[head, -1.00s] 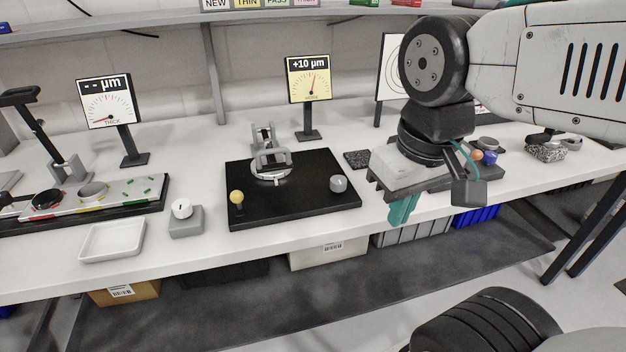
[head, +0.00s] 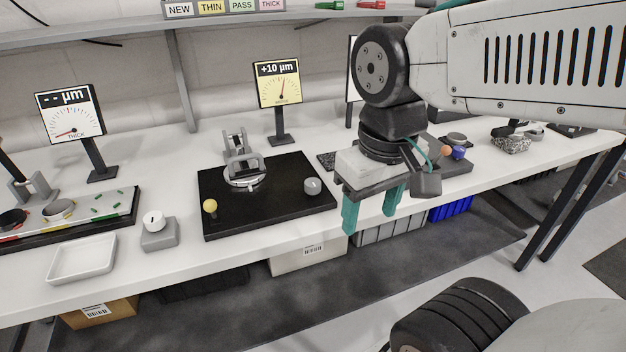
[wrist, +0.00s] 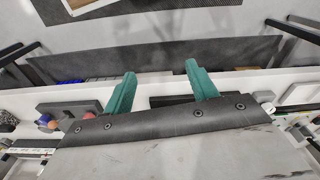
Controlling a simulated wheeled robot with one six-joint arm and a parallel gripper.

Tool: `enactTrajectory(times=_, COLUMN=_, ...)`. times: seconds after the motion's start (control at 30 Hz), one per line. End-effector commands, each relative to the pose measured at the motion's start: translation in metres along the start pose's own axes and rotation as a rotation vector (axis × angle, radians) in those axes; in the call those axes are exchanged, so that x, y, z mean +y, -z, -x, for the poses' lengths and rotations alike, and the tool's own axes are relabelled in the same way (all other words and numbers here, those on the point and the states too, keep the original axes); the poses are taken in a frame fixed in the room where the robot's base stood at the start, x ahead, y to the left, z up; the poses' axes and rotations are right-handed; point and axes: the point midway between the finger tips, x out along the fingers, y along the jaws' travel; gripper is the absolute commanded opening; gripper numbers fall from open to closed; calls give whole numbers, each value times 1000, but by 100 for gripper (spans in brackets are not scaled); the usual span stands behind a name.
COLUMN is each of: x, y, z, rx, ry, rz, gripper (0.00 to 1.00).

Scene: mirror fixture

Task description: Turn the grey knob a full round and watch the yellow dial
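The grey knob (head: 312,186) is a small round cylinder at the right end of the black plate (head: 295,212). The yellow dial (head: 277,84) stands on a post behind the plate and reads +10 µm, its needle pointing nearly straight up. On the plate, a round fixture (head: 243,176) holds a grey clamp-like frame, and a yellow ball knob (head: 210,206) stands at the front left. My gripper (head: 372,212) is open and empty, with teal fingers pointing down, to the right of the knob and near the bench's front edge. Its parted fingers show in the wrist view (wrist: 161,73).
A white THICK dial (head: 70,113) stands at the left. A white tray (head: 82,258) and a grey box with a white knob (head: 159,233) lie left of the plate. A small dark speckled pad (head: 326,160) lies behind the knob. Balls and blocks stand right of my gripper.

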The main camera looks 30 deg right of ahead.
Motion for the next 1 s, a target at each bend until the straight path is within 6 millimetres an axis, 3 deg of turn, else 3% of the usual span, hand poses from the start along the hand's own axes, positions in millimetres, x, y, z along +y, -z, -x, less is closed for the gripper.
enactTrajectory(times=0.17, x=7, y=41, z=-11, rx=-103, ry=0, rz=-42, gripper=57)
enactTrajectory(times=0.4, x=23, y=127, z=-35, rx=-165, ry=-4, rz=-159, gripper=57)
enactTrajectory(times=0.6, x=38, y=196, z=-61, rx=-160, ry=-10, rz=-272, gripper=57)
enactTrajectory(times=0.77, x=44, y=241, z=-65, rx=-99, ry=-10, rz=-352, gripper=57)
enactTrajectory(times=0.83, x=45, y=252, z=-59, rx=-59, ry=-8, rz=-387, gripper=57)
enactTrajectory(times=1.0, x=45, y=249, z=-78, rx=-61, ry=-9, rz=-402, gripper=57)
